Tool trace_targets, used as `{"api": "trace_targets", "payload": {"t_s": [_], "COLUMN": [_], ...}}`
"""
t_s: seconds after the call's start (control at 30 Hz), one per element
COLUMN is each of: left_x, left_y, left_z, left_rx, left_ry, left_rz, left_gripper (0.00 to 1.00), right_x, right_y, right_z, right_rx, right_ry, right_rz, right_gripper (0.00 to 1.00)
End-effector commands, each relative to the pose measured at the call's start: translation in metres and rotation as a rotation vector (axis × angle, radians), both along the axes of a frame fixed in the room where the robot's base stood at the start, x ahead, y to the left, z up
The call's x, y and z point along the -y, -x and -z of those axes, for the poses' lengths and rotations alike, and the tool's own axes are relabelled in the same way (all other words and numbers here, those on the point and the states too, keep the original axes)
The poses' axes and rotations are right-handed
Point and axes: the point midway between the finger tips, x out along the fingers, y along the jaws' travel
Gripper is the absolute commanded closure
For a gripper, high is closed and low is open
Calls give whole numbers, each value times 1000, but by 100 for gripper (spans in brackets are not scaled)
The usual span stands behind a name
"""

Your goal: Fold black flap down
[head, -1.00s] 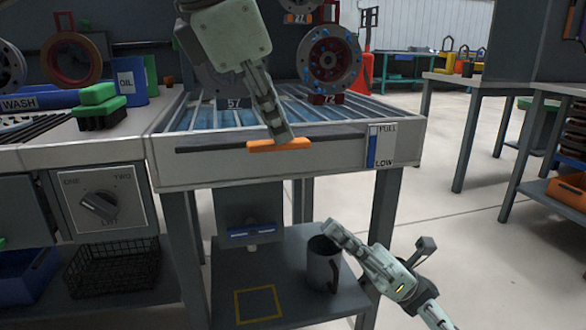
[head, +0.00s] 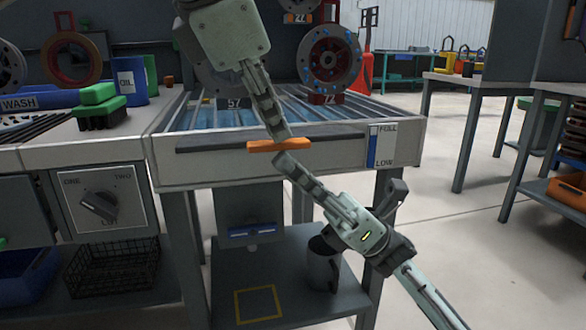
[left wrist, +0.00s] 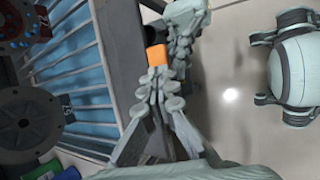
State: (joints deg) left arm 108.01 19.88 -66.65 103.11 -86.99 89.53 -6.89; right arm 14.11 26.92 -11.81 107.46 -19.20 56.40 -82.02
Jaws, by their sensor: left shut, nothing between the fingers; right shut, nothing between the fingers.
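The black flap (head: 215,143) is a long dark strip along the front edge of the slatted conveyor table. Its orange tab (head: 264,146) sticks out near the middle. My left gripper (head: 284,136) is shut and empty, with its tips at the tab from above. My right gripper (head: 284,162) is shut and empty, with its tips just below the tab; I cannot tell whether either touches it. In the left wrist view the orange tab (left wrist: 157,55) lies just past my left fingertips, with my right gripper beside it. The grippers hide part of the flap.
A FULL/LOW gauge (head: 381,146) is on the table front, right of the flap. Round flanged parts (head: 329,60) stand on the slats. A dark mug (head: 323,262) sits on the lower shelf behind my right arm. The floor at right is open.

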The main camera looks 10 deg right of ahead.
Motion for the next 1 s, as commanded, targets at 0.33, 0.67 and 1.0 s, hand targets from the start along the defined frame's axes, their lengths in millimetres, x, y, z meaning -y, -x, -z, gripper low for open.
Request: {"api": "trace_targets", "payload": {"t_s": [0.33,0.67,1.0], "left_x": [-2,0,0], "left_y": [0,3,3], "left_z": [8,9,9], "left_rx": [-11,-15,-16], "left_ry": [-16,-18,-18], "left_rz": [-3,6,5], "left_gripper": [100,94,71], "right_x": [0,1,2], "right_y": [0,1,2], "right_z": [-10,-19,-19], "right_rx": [2,6,8], "right_ry": [-3,-9,-9], "right_rz": [1,1,1], "right_gripper": [100,100,100]}}
